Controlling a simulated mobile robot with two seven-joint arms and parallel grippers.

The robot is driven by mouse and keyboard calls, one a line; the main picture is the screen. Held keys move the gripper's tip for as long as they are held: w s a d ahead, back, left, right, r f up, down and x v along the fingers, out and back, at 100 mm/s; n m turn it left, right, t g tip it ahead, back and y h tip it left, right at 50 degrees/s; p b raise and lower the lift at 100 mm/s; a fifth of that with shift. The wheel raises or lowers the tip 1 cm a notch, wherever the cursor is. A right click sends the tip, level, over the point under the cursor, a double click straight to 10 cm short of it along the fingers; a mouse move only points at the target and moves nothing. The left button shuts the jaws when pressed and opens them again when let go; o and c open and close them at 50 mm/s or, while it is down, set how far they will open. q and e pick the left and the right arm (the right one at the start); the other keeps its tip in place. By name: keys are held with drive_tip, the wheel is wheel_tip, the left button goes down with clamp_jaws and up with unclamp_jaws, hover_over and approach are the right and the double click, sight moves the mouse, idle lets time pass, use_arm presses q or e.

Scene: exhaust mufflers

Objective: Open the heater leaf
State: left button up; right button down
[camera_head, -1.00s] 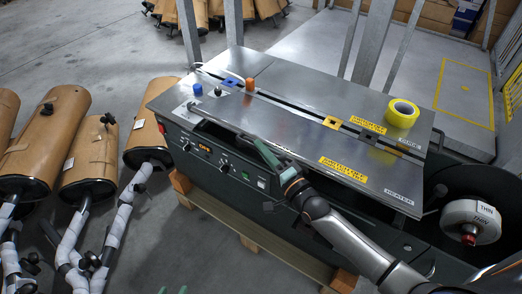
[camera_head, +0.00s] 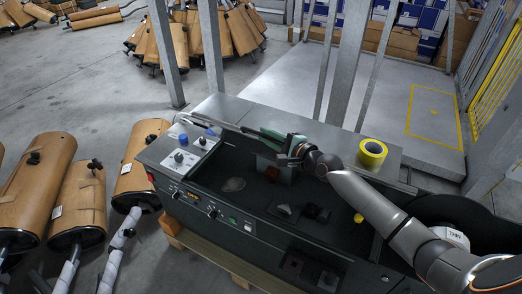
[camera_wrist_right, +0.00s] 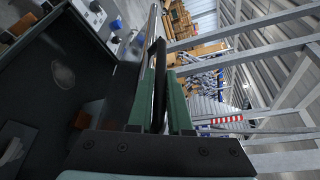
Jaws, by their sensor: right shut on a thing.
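The welding machine's dark inside (camera_head: 290,205) lies uncovered in the head view. The heater leaf stands raised, nearly edge-on, along the back of the opening, and its metal edge shows in the wrist view (camera_wrist_right: 149,33). Most of its face cannot be made out. My right gripper (camera_head: 262,136) is at the raised leaf, above the back of the opening. In the right wrist view its green fingers (camera_wrist_right: 160,88) are shut on a dark curved handle (camera_wrist_right: 160,75) of the leaf. My left gripper is not in view.
A yellow tape roll (camera_head: 372,153) sits on the rear top panel (camera_head: 240,109). The front control panel has knobs and a green button (camera_head: 233,220). Brown mufflers (camera_head: 80,200) stand close on the left. A grey post (camera_head: 348,60) rises behind the machine.

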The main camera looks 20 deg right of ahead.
drive_tip(key=shift+w+d+r+m, duration=0.3)
drive_tip(key=shift+w+d+r, duration=0.2)
drive_tip(key=shift+d, duration=0.15)
drive_tip(key=c, duration=0.8)
unclamp_jaws()
drive_tip(key=shift+c, duration=0.2)
drive_tip(key=shift+s, duration=0.1)
drive_tip(key=v, duration=1.2)
drive_tip(key=shift+p, duration=0.45)
drive_tip(key=shift+s+d, duration=0.1)
drive_tip(key=shift+s, duration=0.05)
